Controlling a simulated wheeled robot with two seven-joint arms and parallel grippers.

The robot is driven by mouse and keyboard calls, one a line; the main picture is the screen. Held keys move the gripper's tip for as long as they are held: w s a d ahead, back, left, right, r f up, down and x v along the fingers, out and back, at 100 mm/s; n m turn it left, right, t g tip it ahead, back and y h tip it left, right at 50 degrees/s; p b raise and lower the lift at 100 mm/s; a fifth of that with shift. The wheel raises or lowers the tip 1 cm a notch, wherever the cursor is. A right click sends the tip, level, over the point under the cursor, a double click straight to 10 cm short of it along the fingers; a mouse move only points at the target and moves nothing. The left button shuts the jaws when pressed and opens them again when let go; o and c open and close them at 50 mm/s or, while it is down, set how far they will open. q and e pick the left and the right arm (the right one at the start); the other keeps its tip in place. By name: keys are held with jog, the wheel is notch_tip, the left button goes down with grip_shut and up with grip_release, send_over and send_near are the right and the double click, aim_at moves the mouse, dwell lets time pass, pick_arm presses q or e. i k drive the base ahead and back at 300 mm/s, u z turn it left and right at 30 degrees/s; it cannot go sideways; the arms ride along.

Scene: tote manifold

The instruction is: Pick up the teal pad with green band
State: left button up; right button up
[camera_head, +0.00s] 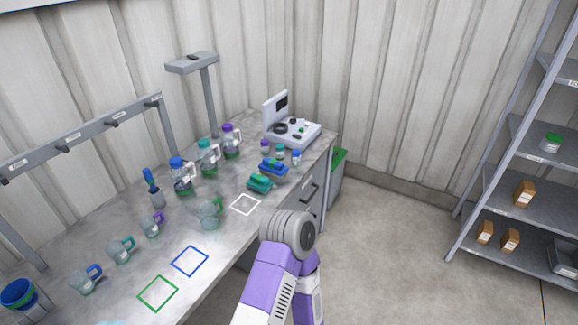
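The teal pad with a green band (260,183) lies on the grey workbench (215,262), right of the middle of its length and near its front edge. A similar pad in blue (273,166) lies just behind it. The white square outline (245,204) on the bench is just in front of the teal pad. One of my arms, purple and white, rises from the bottom middle in front of the bench. Neither of my grippers shows, so I cannot see whether they are open or shut.
Several lidded jugs (208,158) stand behind and left of the pads, with a clear jug (210,213) nearer. Small capped jars (296,157) and a white instrument (292,134) stand farther back. A shelf rack (530,190) stands at right; the floor between is clear.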

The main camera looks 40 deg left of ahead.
aim_at(261, 183)
jog(key=u, duration=0.65)
jog(key=i, duration=1.65)
jog(key=u, duration=0.95)
